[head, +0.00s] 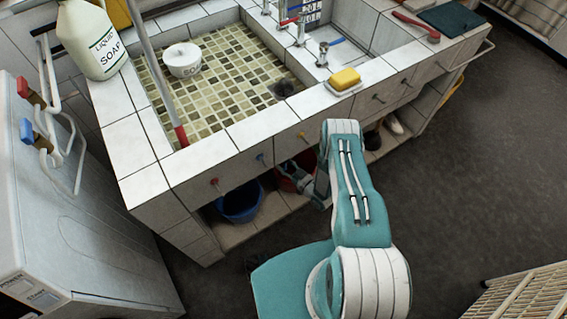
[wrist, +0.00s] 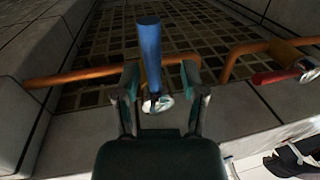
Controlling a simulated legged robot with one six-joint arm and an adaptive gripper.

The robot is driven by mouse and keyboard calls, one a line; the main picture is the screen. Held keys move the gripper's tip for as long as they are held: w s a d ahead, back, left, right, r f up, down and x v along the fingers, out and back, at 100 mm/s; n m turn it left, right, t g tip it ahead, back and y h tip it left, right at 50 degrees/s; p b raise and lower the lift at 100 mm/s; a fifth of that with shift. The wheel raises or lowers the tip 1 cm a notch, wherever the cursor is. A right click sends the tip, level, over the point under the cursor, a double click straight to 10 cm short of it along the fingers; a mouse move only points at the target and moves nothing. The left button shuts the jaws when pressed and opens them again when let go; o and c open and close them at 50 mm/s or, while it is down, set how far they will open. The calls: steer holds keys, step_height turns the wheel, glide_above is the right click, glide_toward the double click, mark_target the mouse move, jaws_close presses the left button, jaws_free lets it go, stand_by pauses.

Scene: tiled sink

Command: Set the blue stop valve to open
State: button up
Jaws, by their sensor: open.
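The blue stop valve has a blue lever (wrist: 150,50) on a copper pipe (wrist: 75,78) in the wrist view. The lever points up the picture, across the pipe, which runs left to right. A round pale metal part shows at the lever's lower end. My gripper (wrist: 160,70) is open, with one finger on each side of the lever. Gaps show between the fingers and the lever; I see no clear contact. In the head view my gripper (head: 308,185) is low at the opening under the sink, partly hidden by my arm. The valve cannot be made out there.
A red-handled valve (wrist: 276,76) sits on another copper pipe at the right in the wrist view. Under the tiled sink (head: 255,135) stand a blue bucket (head: 240,204) and a red container (head: 286,180). A white machine (head: 85,235) stands left.

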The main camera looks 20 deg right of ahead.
steer(key=shift+w+a, duration=0.1)
steer(key=shift+w, duration=0.2)
steer(key=shift+w+d, duration=0.15)
steer(key=shift+d, duration=0.15)
steer(key=shift+a, duration=0.2)
jaws_close()
